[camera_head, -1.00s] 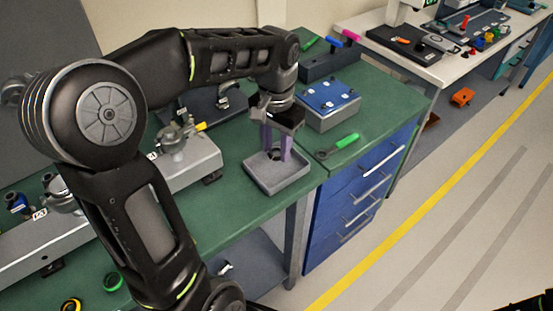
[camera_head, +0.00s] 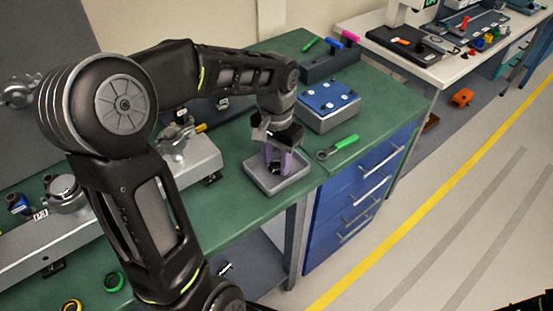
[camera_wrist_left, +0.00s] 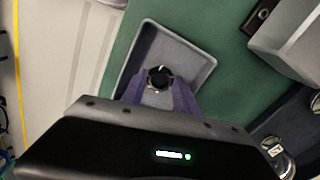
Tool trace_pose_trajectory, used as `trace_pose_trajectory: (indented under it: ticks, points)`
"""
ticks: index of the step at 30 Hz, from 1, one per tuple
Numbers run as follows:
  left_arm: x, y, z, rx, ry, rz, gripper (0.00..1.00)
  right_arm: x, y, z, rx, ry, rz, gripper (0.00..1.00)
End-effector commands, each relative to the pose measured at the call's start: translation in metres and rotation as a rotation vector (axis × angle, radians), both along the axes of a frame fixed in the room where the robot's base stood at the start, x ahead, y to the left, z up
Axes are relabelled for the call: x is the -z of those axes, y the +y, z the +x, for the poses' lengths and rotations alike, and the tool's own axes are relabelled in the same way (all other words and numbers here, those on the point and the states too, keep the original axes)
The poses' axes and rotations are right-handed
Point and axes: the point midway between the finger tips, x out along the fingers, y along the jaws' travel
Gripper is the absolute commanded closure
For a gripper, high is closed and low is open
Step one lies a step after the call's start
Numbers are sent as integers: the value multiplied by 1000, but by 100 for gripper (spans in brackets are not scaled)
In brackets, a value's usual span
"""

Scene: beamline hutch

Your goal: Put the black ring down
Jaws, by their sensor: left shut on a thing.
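My left gripper (camera_head: 275,163) points down over a shallow grey tray (camera_head: 294,183) on the green bench. In the left wrist view its purple fingers (camera_wrist_left: 160,84) are shut on the black ring (camera_wrist_left: 160,72), a small dark ring with an open centre. The ring also shows between the fingers in the head view (camera_head: 274,169). It is within the tray's outline; whether it touches the tray floor I cannot tell. In the left wrist view the tray (camera_wrist_left: 205,62) surrounds the fingertips.
A green-handled wrench (camera_head: 338,147) lies right of the tray. A blue-topped block (camera_head: 328,98) stands behind it. A grey rail with clamps (camera_head: 196,167) runs to the left. Blue drawers (camera_head: 350,205) sit under the bench's right end.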

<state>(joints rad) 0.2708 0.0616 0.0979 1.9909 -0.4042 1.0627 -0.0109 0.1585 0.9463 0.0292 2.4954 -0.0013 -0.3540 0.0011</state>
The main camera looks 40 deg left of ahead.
Motion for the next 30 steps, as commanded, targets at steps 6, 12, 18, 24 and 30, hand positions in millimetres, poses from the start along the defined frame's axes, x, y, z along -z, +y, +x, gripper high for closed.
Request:
trace_pose_trajectory:
  ticks: [6, 12, 18, 24, 30]
  points:
    - [3, 0, 0, 0, 0, 0, 57, 2, 0, 0, 0, 0, 0, 64]
    - [3, 0, 0, 0, 0, 0, 43, 2, 0, 0, 0, 0, 0, 64]
    - [3, 0, 0, 0, 0, 0, 43, 2, 0, 0, 0, 0, 0, 64]
    - [-7, 0, 1, -1, -2, 1, 43, 0, 0, 0, 0, 0, 0, 64]
    - [-38, 0, 1, -1, -5, 1, 43, 1, 0, 0, 0, 0, 0, 64]
